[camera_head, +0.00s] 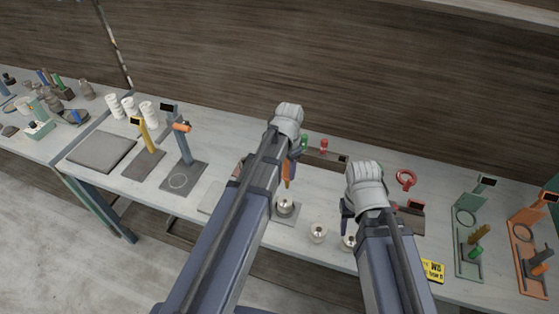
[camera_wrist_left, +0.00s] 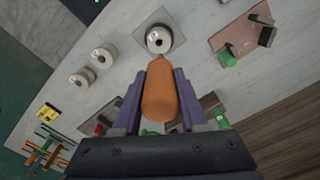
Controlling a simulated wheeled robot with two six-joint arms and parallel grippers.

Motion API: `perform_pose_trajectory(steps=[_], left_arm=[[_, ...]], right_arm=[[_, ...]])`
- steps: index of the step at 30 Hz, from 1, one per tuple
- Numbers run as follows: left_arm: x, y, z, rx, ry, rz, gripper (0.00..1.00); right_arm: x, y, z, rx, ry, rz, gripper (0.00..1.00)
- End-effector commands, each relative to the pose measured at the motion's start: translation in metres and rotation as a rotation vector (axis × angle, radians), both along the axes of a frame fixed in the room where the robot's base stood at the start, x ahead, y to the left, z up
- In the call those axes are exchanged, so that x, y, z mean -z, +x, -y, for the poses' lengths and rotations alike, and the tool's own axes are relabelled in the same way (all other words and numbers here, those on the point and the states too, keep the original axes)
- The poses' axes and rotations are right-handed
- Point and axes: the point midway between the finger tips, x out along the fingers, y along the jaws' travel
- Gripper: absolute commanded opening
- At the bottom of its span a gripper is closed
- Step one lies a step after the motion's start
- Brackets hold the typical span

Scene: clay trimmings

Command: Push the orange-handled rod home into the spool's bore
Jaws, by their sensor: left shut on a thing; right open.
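My left gripper (camera_wrist_left: 152,100) is shut on the orange handle (camera_wrist_left: 160,92) of the rod. In the head view the handle (camera_head: 288,171) shows beside my left arm, pointing down above a pale metal spool (camera_head: 285,207). The spool sits on a small grey plate (camera_head: 296,217); in the left wrist view the spool (camera_wrist_left: 158,39) lies just past the handle's far end, its dark bore visible. The handle hides the rod in the wrist view. I cannot tell whether the tip is in the bore. My right gripper (camera_head: 346,217) is open and empty, to the right of the spool.
Two similar spools (camera_head: 318,232) (camera_head: 349,243) stand to the right, near the bench's front edge. A yellow tag (camera_head: 432,270), a green stand (camera_head: 470,235) and an orange stand (camera_head: 528,245) are further right. Blue-grey (camera_head: 184,160) and yellow (camera_head: 146,150) stands are left.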

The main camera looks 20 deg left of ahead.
Motion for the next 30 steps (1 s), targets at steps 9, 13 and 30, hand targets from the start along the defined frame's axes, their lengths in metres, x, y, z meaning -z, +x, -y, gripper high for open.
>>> perform_pose_trajectory(steps=[9, 13, 30], left_arm=[[-0.001, -0.004, 0.005, 0.011, 0.0, 0.0, 0.0], [0.002, -0.004, 0.005, 0.011, 0.0, 0.0, 0.0], [0.047, -0.004, 0.005, 0.01, 0.0, 0.0, 0.0]], right_arm=[[-0.001, 0.0, 0.0, 0.001, 0.0, 0.0, 0.5], [0.002, 0.0, 0.0, 0.0, 0.0, 0.0, 0.5], [0.047, 0.0, 0.0, -0.009, -0.002, 0.0, 0.5]])
